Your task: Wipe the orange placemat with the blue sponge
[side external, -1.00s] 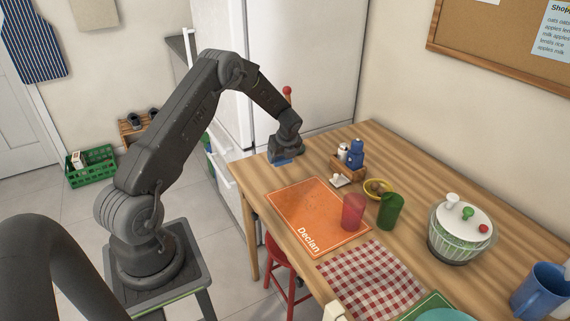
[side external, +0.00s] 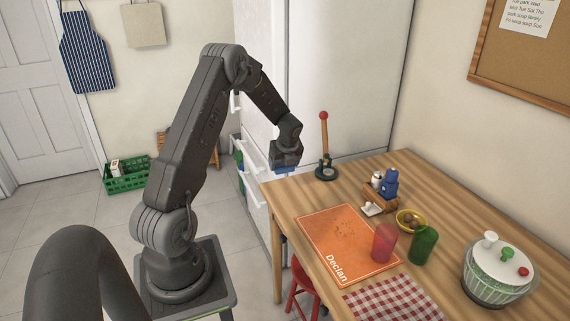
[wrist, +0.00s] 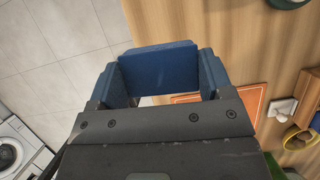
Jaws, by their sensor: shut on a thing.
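The orange placemat (side external: 335,245) lies flat on the wooden table, with "Declan" on it and dark specks near its middle. A red cup (side external: 384,243) stands at its right side. My gripper (side external: 286,160) is over the table's far-left corner, beyond the mat, shut on the blue sponge (wrist: 158,68). The sponge also shows as a thin blue strip under the jaws in the side view (side external: 286,169) and looks clear of the tabletop. In the wrist view the placemat (wrist: 240,98) is partly hidden behind my gripper.
A red-knobbed upright stand (side external: 324,140) is just right of my gripper. A checkered cloth (side external: 392,301) lies in front.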

